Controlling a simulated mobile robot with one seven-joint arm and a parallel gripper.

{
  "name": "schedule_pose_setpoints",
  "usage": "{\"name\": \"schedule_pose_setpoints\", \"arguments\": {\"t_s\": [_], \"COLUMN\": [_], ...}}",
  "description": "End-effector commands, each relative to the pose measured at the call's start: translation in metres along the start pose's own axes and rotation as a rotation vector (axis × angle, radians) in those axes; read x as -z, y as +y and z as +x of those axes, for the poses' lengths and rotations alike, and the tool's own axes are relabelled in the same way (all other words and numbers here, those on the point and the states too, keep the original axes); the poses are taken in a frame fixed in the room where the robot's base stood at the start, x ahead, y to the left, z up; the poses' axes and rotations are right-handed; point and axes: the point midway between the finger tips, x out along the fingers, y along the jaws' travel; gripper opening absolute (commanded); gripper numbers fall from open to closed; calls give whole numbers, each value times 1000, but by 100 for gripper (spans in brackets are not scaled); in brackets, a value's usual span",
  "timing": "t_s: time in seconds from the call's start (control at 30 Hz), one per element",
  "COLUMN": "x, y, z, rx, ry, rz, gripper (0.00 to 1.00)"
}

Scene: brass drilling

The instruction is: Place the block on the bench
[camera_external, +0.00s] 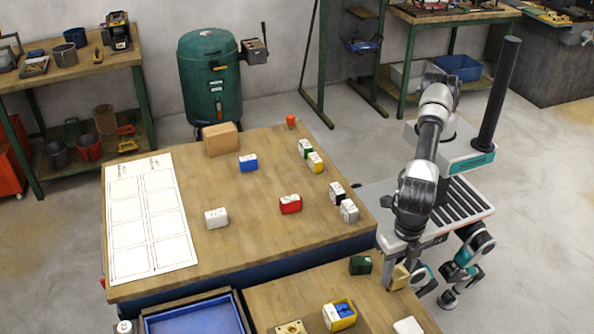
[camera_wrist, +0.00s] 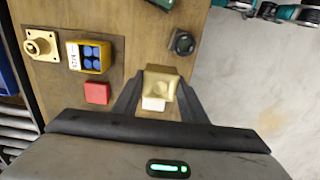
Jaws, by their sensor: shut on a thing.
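My gripper (camera_wrist: 161,88) is shut on a brass-coloured block (camera_wrist: 160,80), with one dark finger on each side of it. In the external view the block (camera_external: 400,277) hangs beneath my gripper (camera_external: 398,266) near the right edge of the front wooden bench (camera_external: 285,297). In the wrist view the block is over the bench top (camera_wrist: 135,60). I cannot tell how far it is above the wood. A white piece (camera_wrist: 153,104) shows partly hidden below the block.
On the bench are a dark green block (camera_external: 361,265), a yellow box with blue parts (camera_external: 340,314), a brass fixture (camera_wrist: 41,45) and a red block (camera_wrist: 97,93). A larger table (camera_external: 240,205) with coloured blocks stands behind. Bare wood lies between the yellow box and my gripper.

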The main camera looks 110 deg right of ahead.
Motion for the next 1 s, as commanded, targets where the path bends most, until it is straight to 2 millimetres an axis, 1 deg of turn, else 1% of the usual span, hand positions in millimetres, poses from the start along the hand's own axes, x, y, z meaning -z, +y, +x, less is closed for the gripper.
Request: {"name": "schedule_pose_setpoints", "arguments": {"t_s": [0.13,0.2,0.37,0.6,0.7,1.0], "x": [-1,-1,-1,-1,-1,-1], "y": [0,0,0,0,1,1], "z": [26,34,48,84,89,92], "rx": [2,1,0,0,-1,-1], "ry": [-2,-1,-1,-1,1,1], "rz": [1,1,2,3,3,3], "gripper": [0,0,0,0,0,0]}}
